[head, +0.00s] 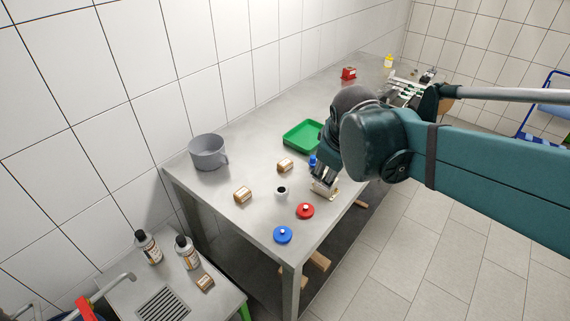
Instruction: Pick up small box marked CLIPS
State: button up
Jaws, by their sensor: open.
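Several small brown boxes with pale labels are in the head view, their print too small to read, so I cannot tell which is marked CLIPS. One box (243,195) lies on the grey table left of my gripper. Another box (285,165) lies further back, near the green tray. A third box (205,282) is on the lower bench at the bottom left. My gripper (325,189) is open and points down, low over the table's right edge. Pale and brown shapes show at its fingertips; I cannot tell whether a box is between them.
A red object (348,73) stands further back. Two bottles stand on the lower bench.

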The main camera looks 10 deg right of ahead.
jog(key=w+a+n+p, duration=0.2)
jog(key=w+a+n, duration=0.15)
jog(key=w, duration=0.45)
jog(key=n+g+h+p, duration=0.3)
jog(key=n+p, duration=0.3)
jog(key=n, duration=0.7)
send_near(285, 162)
jog(key=shift+w+d+f, duration=0.1)
jog(key=shift+w+f, duration=0.05)
jog(key=shift+f, duration=0.1)
jog(key=shift+f, duration=0.1)
jog(key=shift+x, duration=1.25)
jog(key=shift+x, duration=2.6)
jog(key=shift+c, duration=0.5)
